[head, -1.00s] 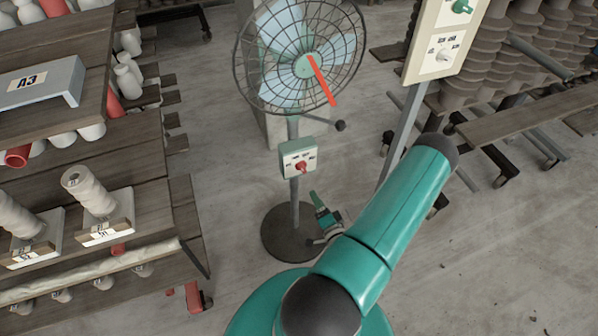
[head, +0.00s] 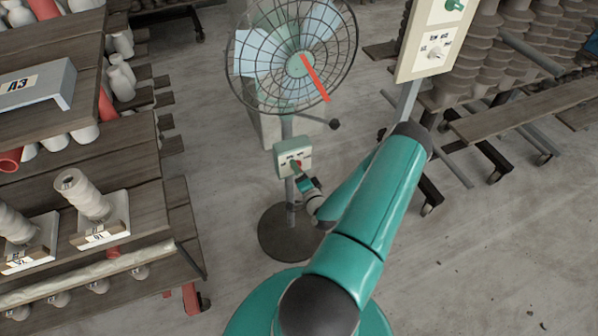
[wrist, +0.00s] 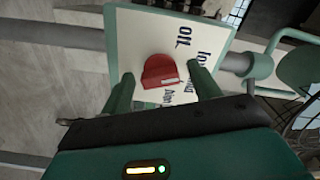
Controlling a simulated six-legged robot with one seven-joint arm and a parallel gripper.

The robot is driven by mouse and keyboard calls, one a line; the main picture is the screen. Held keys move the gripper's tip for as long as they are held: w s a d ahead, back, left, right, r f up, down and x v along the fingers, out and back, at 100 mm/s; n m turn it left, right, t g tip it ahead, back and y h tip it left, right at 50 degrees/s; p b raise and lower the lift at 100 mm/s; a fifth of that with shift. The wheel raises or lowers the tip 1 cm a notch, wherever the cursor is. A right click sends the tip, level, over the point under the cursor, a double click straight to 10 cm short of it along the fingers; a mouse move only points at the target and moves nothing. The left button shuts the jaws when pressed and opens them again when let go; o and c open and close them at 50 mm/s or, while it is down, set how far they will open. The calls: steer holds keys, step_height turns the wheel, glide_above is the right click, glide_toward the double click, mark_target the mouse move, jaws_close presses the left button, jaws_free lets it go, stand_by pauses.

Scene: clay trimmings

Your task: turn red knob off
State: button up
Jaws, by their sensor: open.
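The red knob (wrist: 160,71) sits on the pale face of a green-edged control box (wrist: 128,28) with printed labels, one reading "Off". My gripper (wrist: 162,82) is open in the wrist view, one finger on either side of the knob, with gaps between fingers and knob. In the head view the control box (head: 280,157) is on the fan's pole, and the red knob (head: 297,164) is partly hidden by my gripper (head: 302,178). I cannot tell how deep the fingers reach around the knob.
The fan (head: 292,60) with a red strip stands above the box on a round dark base (head: 290,236). Wooden shelves (head: 125,200) with spools are at the left.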

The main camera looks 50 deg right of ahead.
steer(key=c, duration=1)
steer(key=shift+n, duration=4.4)
